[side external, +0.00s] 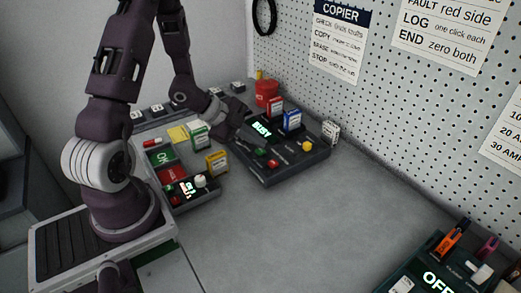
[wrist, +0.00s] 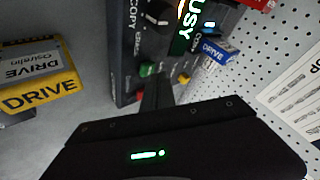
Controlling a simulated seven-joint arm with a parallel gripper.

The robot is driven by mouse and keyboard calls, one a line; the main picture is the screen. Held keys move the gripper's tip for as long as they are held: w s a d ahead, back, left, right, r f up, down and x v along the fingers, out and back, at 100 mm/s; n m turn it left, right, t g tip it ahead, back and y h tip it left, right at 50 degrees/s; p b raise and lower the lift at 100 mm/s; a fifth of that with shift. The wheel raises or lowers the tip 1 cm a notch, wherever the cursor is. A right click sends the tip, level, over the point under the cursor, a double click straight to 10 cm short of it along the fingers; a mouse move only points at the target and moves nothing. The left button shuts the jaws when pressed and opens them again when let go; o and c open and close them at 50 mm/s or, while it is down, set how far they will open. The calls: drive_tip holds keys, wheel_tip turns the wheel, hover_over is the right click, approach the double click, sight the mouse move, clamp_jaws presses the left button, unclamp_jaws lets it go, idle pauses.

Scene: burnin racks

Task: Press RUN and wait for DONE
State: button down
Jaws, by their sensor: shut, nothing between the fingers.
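The dark copier unit (side external: 293,162) stands against the pegboard, and its lit display (side external: 262,129) reads BUSY. The display also shows in the wrist view (wrist: 186,30). A green button (side external: 260,152), a red button (side external: 272,163) and a yellow button (side external: 307,146) are on its top; I cannot read which is RUN. A red-labelled drive (side external: 275,107) and a blue-labelled drive (side external: 292,120) stand upright in it. My gripper (wrist: 157,92) is shut and empty, close to the green button (wrist: 148,68) in the wrist view; whether it touches is unclear.
A yellow drive (side external: 216,162) and a green-labelled drive (side external: 198,135) stand left of the copier. A small box with a lit display (side external: 195,188) is near my base. Another unit reading OFF (side external: 437,279) is front right. The middle table is clear.

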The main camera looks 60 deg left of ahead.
sight(257, 150)
drive_tip(key=shift+r, duration=0.4)
drive_tip(key=shift+r, duration=2.5)
